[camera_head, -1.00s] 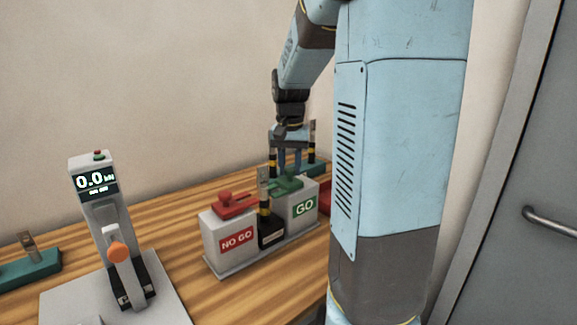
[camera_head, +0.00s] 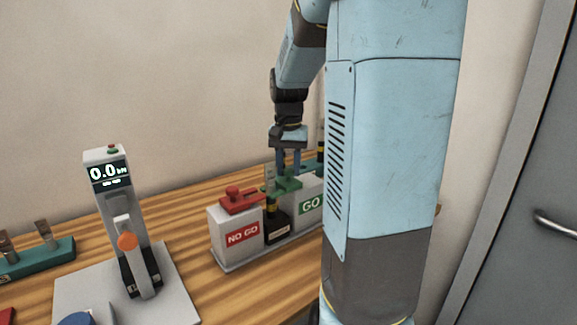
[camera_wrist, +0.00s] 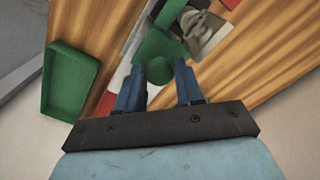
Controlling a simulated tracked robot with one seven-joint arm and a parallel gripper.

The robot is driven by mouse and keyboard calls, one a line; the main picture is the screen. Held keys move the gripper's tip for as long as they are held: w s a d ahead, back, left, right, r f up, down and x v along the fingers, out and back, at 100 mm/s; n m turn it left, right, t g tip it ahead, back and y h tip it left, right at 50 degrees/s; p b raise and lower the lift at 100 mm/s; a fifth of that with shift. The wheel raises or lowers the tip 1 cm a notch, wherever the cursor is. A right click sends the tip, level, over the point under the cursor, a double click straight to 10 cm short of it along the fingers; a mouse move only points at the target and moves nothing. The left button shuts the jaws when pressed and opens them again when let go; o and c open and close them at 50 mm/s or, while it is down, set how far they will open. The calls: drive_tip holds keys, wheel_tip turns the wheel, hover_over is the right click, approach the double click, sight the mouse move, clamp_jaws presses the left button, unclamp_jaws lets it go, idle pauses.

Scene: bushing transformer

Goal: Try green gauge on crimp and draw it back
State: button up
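The green GO gauge (camera_head: 289,184) lies on top of the grey stand (camera_head: 307,207), above the GO label. My gripper (camera_head: 288,174) points down over it. In the wrist view my two blue fingers (camera_wrist: 162,68) stand apart, one on each side of the gauge's round green part (camera_wrist: 156,48). I see no clear contact. The red NO GO gauge (camera_head: 238,200) sits on the stand's left block. A black crimp piece with a yellow-black band and metal lug (camera_head: 275,222) stands in front, between the blocks. My arm hides the stand's right end.
A press with a display reading 0.0 (camera_head: 108,174) and an orange-knobbed lever stands at left on a grey plate (camera_head: 75,282). A green rack (camera_head: 40,260) holding lugs is at far left. A green tray (camera_wrist: 68,82) shows in the wrist view. Bare wood lies between press and stand.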

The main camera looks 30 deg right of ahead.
sight(289, 169)
drive_tip(key=o, duration=0.4)
drive_tip(key=shift+c, duration=0.2)
drive_tip(key=shift+r, duration=0.1)
wheel_tip(289, 169, up, 14)
drive_tip(key=shift+f, duration=0.25)
idle(0.9)
drive_tip(key=s+a+f+n+t, duration=0.2)
drive_tip(key=s+a+f+n, duration=0.1)
drive_tip(key=s+a, duration=0.3)
drive_tip(key=s+a+f+n+t, duration=0.3)
drive_tip(key=s+a, duration=0.4)
drive_tip(key=s, duration=0.4)
drive_tip(key=shift+s+a+f+n+t, duration=0.2)
drive_tip(key=shift+s+f+n+t, duration=0.1)
drive_tip(key=shift+f+n, duration=0.45)
